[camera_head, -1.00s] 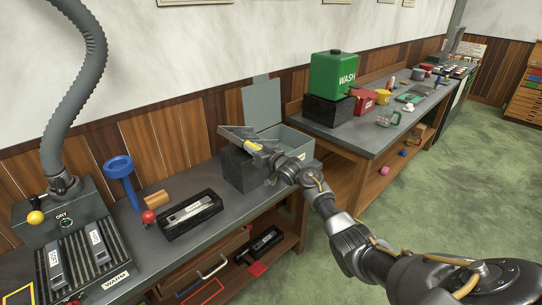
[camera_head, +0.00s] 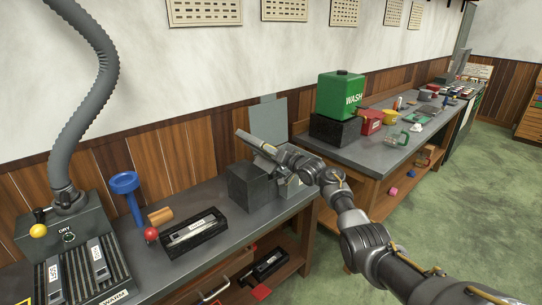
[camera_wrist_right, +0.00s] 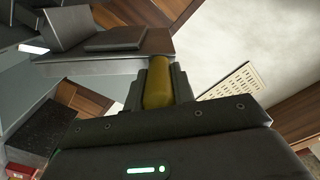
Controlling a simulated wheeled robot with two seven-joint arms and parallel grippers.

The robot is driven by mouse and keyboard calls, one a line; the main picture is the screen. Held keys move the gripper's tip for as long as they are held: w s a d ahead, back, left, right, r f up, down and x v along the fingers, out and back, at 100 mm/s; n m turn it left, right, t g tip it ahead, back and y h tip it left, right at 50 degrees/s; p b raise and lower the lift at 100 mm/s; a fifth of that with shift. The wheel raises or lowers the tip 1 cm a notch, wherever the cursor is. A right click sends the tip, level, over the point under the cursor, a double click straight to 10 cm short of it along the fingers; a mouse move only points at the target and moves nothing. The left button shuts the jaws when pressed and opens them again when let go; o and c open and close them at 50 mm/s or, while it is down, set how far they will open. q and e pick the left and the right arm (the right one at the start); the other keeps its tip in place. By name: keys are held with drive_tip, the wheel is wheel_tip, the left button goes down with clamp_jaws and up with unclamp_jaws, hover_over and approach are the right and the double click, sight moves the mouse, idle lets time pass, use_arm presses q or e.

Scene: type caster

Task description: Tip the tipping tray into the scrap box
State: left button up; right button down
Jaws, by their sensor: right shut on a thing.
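My right gripper (camera_wrist_right: 157,88) is shut on the yellow handle of the tipping tray (camera_head: 257,144). The grey tray is held steeply tilted above the bench, over the gap between the dark block and the scrap box. In the right wrist view the yellow handle sits between the fingers and the tray's pale edge (camera_wrist_right: 100,67) lies beyond it. The scrap box (camera_head: 291,186) is grey, with its lid (camera_head: 268,121) standing open behind. My right arm hides much of the box and its opening. The tray's inside is hidden from the head view. My left gripper is not in view.
A dark block (camera_head: 249,188) stands left of the scrap box. A black case (camera_head: 194,235), blue funnel (camera_head: 124,182) and dryer (camera_head: 64,240) are further left. The green wash tank (camera_head: 340,95) is on the right bench, close behind my arm.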

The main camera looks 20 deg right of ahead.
drive_tip(key=shift+w+d+r+m, duration=0.1)
drive_tip(key=shift+d+r+m, duration=0.2)
drive_tip(key=shift+d, duration=0.15)
drive_tip(key=shift+d+r, duration=0.1)
drive_tip(key=shift+r, duration=0.05)
drive_tip(key=c, duration=1.2)
unclamp_jaws()
drive_tip(key=shift+w+f, duration=0.1)
drive_tip(key=shift+f, duration=0.15)
drive_tip(key=shift+s, duration=0.35)
drive_tip(key=b+v, duration=0.1)
drive_tip(key=v, duration=0.9)
drive_tip(key=shift+d, duration=0.2)
